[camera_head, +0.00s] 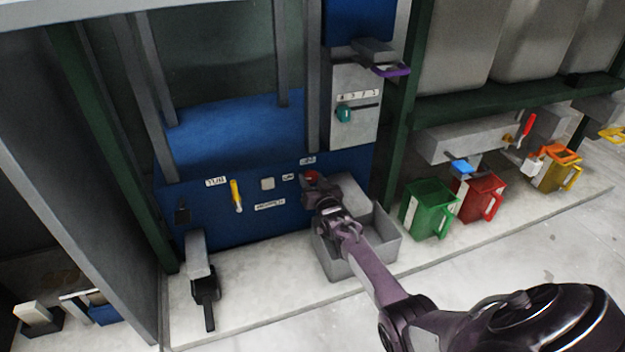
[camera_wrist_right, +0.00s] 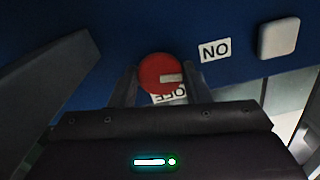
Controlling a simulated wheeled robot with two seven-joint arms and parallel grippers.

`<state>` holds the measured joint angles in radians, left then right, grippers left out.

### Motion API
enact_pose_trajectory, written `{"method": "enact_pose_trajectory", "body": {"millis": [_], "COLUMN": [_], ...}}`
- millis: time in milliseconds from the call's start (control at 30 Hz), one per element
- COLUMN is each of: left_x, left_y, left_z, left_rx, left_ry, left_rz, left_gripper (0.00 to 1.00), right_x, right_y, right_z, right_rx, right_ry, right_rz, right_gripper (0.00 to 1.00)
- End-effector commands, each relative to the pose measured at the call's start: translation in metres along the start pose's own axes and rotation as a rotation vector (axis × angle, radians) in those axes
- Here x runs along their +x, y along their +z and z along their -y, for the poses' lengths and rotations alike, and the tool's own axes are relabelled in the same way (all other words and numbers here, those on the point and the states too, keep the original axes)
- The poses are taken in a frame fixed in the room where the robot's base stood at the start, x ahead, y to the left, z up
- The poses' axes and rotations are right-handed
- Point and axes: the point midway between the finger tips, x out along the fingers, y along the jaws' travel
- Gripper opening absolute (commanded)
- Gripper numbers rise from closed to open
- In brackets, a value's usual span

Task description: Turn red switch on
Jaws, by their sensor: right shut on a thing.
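The red switch (camera_head: 312,176) is a round red knob on the blue front panel of the press (camera_head: 337,159). In the right wrist view the red switch (camera_wrist_right: 160,74) shows a pale mark on its right side, with an ON label to its upper right and an OFF label below it. My right gripper (camera_head: 316,184) is at the panel, and in the wrist view its two fingers (camera_wrist_right: 162,84) stand on either side of the knob, shut on it. The gripper partly covers the knob in the head view. My left gripper is not in view.
On the same panel are a yellow lever (camera_head: 236,196) and a pale square button (camera_head: 267,184), left of the switch. A grey open box (camera_head: 387,248) stands below my right gripper. Green (camera_head: 428,209) and red (camera_head: 479,198) jugs stand to the right.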

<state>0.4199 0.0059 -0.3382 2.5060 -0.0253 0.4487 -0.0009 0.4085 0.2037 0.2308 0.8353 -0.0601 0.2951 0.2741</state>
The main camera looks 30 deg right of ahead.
Motion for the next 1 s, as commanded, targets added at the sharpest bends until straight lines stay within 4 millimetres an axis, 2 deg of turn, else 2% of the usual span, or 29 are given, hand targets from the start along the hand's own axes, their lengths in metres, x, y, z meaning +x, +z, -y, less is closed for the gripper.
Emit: {"method": "enact_pose_trajectory", "body": {"millis": [400,967,1000], "left_x": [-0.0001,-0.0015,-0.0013], "left_y": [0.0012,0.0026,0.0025], "left_z": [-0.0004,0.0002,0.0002], "left_rx": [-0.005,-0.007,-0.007], "left_ry": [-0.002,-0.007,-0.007], "left_rz": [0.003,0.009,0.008], "left_gripper": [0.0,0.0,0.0], "right_x": [-0.0006,-0.0006,-0.0006], "right_y": [0.0017,0.0018,0.0018], "right_z": [-0.0004,-0.0005,-0.0005], "right_rx": [-0.191,-0.219,-0.219], "right_ry": [0.0,0.001,0.001], "right_rz": [0.004,0.004,0.004], "right_gripper": [0.21,0.21,0.47]}}
